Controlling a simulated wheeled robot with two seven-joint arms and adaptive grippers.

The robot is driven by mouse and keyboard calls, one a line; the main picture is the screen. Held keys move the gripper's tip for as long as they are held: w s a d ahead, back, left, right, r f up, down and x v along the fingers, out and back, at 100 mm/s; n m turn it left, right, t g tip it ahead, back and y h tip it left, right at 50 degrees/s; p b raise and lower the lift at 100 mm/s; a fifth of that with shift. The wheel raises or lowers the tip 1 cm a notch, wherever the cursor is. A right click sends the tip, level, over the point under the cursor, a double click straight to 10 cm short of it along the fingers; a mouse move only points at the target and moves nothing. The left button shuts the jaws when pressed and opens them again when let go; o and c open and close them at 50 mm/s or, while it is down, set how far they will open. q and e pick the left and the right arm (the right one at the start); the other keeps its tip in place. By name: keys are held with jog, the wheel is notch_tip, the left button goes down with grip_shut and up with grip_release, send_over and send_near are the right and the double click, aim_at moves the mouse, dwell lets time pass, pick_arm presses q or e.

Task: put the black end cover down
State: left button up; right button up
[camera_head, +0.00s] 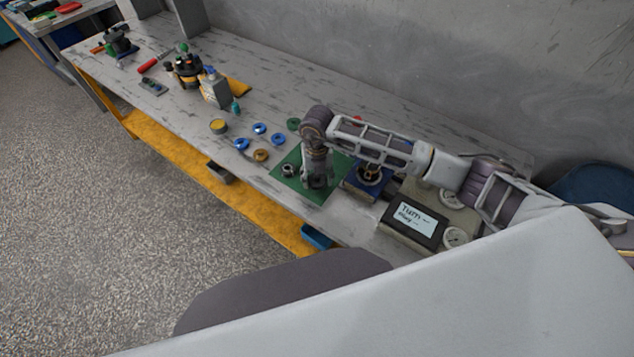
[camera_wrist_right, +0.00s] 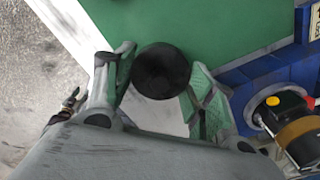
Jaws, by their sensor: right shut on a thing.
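My right gripper (camera_head: 317,183) points down over the green mat (camera_head: 339,166). In the right wrist view its fingers (camera_wrist_right: 157,88) are shut on the black end cover (camera_wrist_right: 160,70), a round dark disc held between the tips. In that view the cover overlaps the edge of the green mat (camera_wrist_right: 215,25) and the pale table. I cannot tell whether it touches the mat. In the head view the gripper mostly hides the cover. My left gripper is not in view.
A small metal part (camera_head: 288,170) is on the mat's left side. Blue rings (camera_head: 259,128) and a brass ring (camera_head: 261,155) lie left of the mat. A blue fixture (camera_head: 362,186) stands close on the right, beside a box with a display (camera_head: 415,219). The table's front edge is near.

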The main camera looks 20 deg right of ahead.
aim_at(317, 183)
jog(key=shift+f, duration=1.6)
jog(key=shift+f, duration=0.1)
jog(key=o, duration=1.2)
jog(key=shift+r+b, duration=0.75)
jog(key=shift+r, duration=5.35)
